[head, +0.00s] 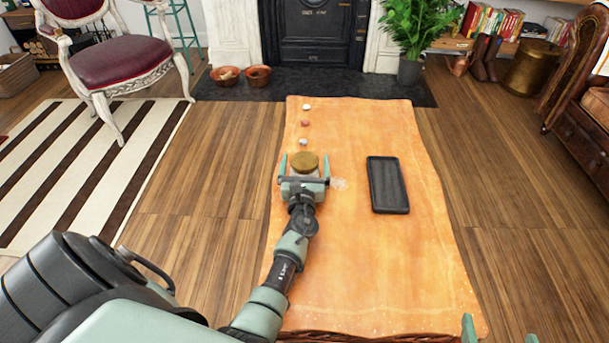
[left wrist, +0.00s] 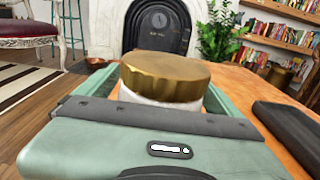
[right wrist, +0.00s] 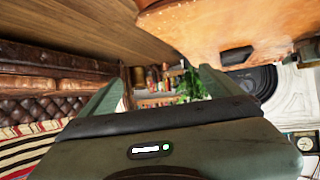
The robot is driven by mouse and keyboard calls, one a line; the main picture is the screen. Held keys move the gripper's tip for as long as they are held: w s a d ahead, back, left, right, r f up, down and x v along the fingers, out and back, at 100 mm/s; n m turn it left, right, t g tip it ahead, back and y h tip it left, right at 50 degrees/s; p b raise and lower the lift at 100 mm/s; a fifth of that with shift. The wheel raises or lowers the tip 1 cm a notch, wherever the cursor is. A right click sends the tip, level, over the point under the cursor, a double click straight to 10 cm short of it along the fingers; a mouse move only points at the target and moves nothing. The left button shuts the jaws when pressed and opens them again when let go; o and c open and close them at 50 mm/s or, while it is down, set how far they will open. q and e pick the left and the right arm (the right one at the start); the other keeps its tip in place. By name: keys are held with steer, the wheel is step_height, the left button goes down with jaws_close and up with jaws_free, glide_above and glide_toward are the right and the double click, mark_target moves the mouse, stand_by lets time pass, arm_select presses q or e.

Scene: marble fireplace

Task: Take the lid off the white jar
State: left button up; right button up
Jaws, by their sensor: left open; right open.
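The white jar stands on the orange wooden table (head: 350,260) with its round brass-coloured lid (head: 305,162) on top. In the left wrist view the lid (left wrist: 165,76) sits on the white jar (left wrist: 160,101), just beyond my palm. My left gripper (head: 304,160) is open, with one finger on each side of the jar; I cannot tell whether either finger touches it. The lower part of the jar is hidden behind the gripper. My right gripper (head: 497,330) is open and empty at the bottom right edge of the head view, beside the table's near right corner.
A black tray-like slab (head: 388,185) lies on the table right of the jar. Several small pebbles (head: 305,124) lie beyond the jar, and a clear small item (head: 339,184) lies beside my left gripper. The near part of the table is clear.

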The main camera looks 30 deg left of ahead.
mark_target(305, 152)
arm_select(q)
steer(key=c, duration=1.8)
steer(key=shift+r, duration=0.1)
steer(key=shift+r, duration=0.1)
step_height(305, 152, up, 3)
steer(key=p, duration=0.3)
steer(key=shift+f, duration=0.2)
step_height(305, 152, up, 3)
steer(key=p, duration=0.2)
steer(key=shift+f+p, duration=0.15)
steer(key=shift+p, duration=0.15)
arm_select(e)
steer(key=s+d+f+g+h, duration=0.1)
steer(key=s+d+f+g, duration=0.1)
steer(key=s+g, duration=0.35)
steer(key=s+d+f+g+h, duration=0.1)
steer(key=s+d+f+g, duration=0.2)
steer(key=s, duration=0.5)
arm_select(q)
step_height(305, 152, up, 4)
steer(key=p, duration=0.4)
steer(key=shift+r, duration=0.25)
arm_select(e)
step_height(305, 152, down, 18)
steer(key=shift+a+r+g, duration=0.15)
steer(key=shift+a+g, duration=0.2)
steer(key=shift+s, duration=0.1)
